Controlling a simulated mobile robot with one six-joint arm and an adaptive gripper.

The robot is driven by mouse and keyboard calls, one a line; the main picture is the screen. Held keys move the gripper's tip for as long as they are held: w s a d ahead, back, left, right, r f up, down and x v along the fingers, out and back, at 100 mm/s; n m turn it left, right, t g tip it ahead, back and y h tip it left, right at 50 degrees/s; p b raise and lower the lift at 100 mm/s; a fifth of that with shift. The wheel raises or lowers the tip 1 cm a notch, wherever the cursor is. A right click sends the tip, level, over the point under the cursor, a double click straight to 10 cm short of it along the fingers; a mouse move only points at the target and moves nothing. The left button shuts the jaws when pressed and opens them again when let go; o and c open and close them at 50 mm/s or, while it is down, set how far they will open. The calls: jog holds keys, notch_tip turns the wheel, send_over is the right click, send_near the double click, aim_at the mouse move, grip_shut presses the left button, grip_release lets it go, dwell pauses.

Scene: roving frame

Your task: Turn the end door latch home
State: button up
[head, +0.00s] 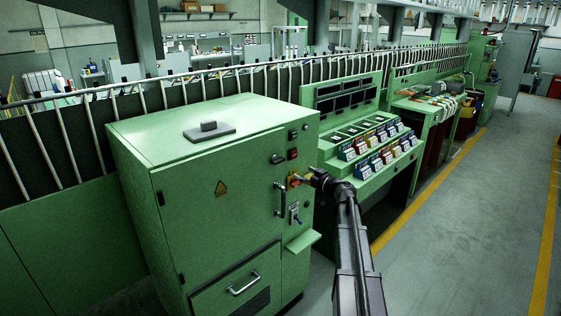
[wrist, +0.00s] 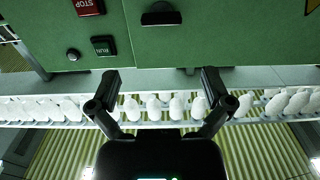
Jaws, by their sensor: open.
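The black latch (head: 277,158) is on the front of the green cabinet (head: 200,205), near the door's upper right edge, left of a red button. In the wrist view, which appears upside down, the latch (wrist: 161,16) shows at the top middle, its dark bar lying level. My gripper (head: 314,178) is in front of the cabinet, lower and to the right of the latch in the head view. In the wrist view my gripper (wrist: 158,82) is open, its two black fingers wide apart with nothing between them. It does not touch the latch.
Red STOP (wrist: 88,6) and green RUN (wrist: 103,45) buttons sit beside the latch. A vertical handle (head: 278,200), a red-and-yellow switch (head: 293,181) and a small shelf (head: 303,241) are lower down. A console (head: 375,150) stands right of the cabinet. The floor aisle (head: 450,230) is clear.

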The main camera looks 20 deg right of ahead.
aim_at(278, 159)
jog(key=shift+w, duration=0.1)
jog(key=x, duration=1.3)
jog(key=shift+w+a, duration=0.15)
jog(key=shift+w, duration=0.15)
jog(key=c, duration=1)
jog(key=shift+d, duration=0.25)
jog(key=shift+a, duration=0.3)
